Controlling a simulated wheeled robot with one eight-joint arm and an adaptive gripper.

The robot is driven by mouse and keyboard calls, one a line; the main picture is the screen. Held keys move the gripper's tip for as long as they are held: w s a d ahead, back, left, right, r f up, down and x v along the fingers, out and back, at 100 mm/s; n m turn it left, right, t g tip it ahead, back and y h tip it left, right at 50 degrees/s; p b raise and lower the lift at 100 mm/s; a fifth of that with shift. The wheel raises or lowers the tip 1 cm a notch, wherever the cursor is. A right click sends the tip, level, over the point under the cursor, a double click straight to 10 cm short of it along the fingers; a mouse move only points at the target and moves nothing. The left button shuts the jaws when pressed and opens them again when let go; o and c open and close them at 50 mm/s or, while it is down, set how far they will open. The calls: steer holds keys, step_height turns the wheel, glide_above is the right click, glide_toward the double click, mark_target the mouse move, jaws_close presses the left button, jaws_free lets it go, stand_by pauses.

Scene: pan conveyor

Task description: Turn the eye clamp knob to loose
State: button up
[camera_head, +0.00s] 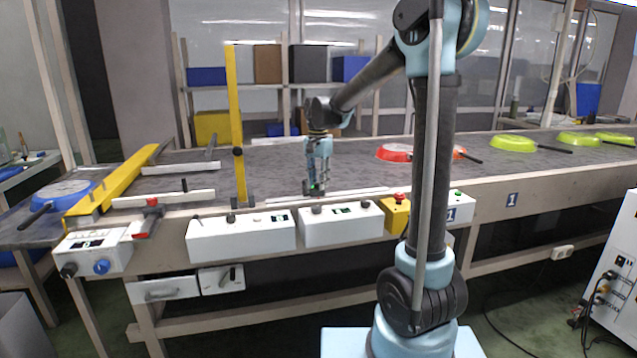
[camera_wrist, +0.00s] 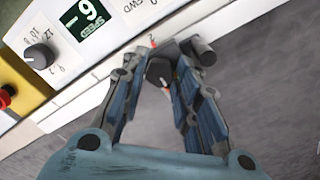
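A small black knob (camera_wrist: 160,72) with a pale pointer mark shows in the wrist view, between the two fingers of my gripper (camera_wrist: 161,68). The fingers point down at it, one on each side. The gaps beside the knob are too small to tell whether the fingers press on it. No label by this knob is readable, so I cannot confirm it is the eye clamp knob. In the head view my gripper (camera_head: 316,188) is at the front edge of the conveyor, just above the white control box (camera_head: 345,228); the knob is hard to make out there.
A dark cylinder (camera_wrist: 203,50) stands close beside the right finger. A speed panel (camera_wrist: 85,20) with another knob (camera_wrist: 38,57) is at left, near a yellow box with a red button (camera_head: 400,197). A yellow upright post (camera_head: 235,125) stands left of my gripper. Coloured pans (camera_head: 513,144) lie on the belt.

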jaws_close()
steer(key=shift+n, duration=0.4)
steer(key=n, duration=0.3)
steer(key=shift+n, duration=0.3)
steer(key=n, duration=0.9)
steer(key=shift+n, duration=2.1)
steer(key=shift+w, duration=0.1)
